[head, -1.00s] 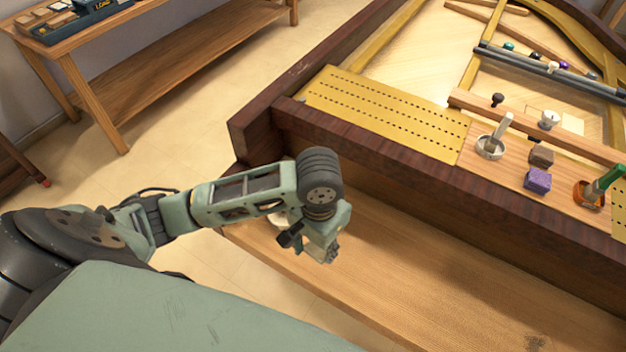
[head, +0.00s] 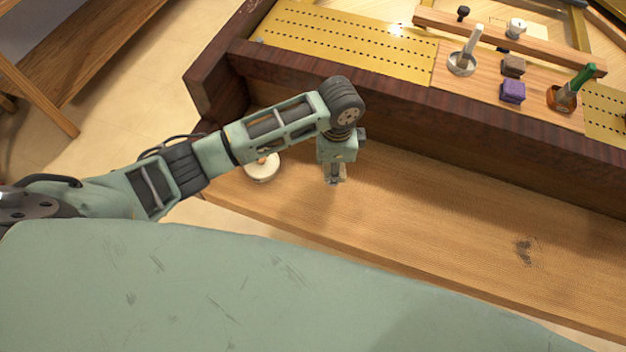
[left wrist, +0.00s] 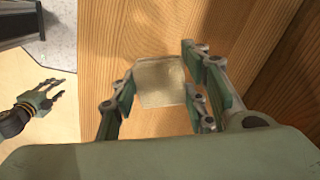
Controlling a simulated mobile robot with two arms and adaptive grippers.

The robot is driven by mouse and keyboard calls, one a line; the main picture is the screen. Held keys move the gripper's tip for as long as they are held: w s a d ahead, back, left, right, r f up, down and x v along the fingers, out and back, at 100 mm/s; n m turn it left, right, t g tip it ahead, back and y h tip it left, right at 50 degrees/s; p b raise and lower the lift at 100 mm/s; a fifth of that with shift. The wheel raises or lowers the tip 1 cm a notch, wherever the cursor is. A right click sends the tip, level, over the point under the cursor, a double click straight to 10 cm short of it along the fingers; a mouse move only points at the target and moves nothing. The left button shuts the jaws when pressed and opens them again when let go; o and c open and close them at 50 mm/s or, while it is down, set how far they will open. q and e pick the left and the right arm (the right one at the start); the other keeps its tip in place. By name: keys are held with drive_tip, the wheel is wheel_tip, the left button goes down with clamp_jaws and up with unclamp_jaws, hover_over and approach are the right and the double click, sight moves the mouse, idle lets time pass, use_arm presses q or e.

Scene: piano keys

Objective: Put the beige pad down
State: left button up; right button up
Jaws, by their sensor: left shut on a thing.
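My left gripper (head: 335,180) hangs pointing down over the wooden keybed shelf of the piano (head: 430,225). In the left wrist view the left gripper (left wrist: 160,100) has its fingers around the beige pad (left wrist: 160,82), a pale square block, and is shut on it. In the head view only a small bit of the pad shows at the fingertips. Whether the pad touches the shelf cannot be told. Another robot hand, dark and green, my right gripper (left wrist: 45,98), shows at the left of the left wrist view; its jaw state is unclear.
A round cream disc (head: 262,168) lies on the shelf left of my gripper. The shelf to the right is clear.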

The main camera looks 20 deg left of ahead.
use_arm(q)
hover_over(313, 189)
wheel_tip(313, 189, down, 3)
drive_tip(key=shift+r+p, duration=0.1)
drive_tip(key=shift+p, duration=0.3)
wheel_tip(313, 189, down, 4)
use_arm(e)
drive_tip(key=shift+a+r, duration=0.3)
drive_tip(key=shift+r, duration=0.5)
drive_tip(key=shift+d, duration=0.15)
use_arm(q)
drive_tip(key=o, duration=1)
drive_tip(key=shift+f, duration=0.2)
wheel_tip(313, 189, up, 12)
drive_tip(key=shift+r, duration=0.15)
use_arm(e)
drive_tip(key=shift+a+f, duration=0.1)
drive_tip(key=shift+a, duration=0.1)
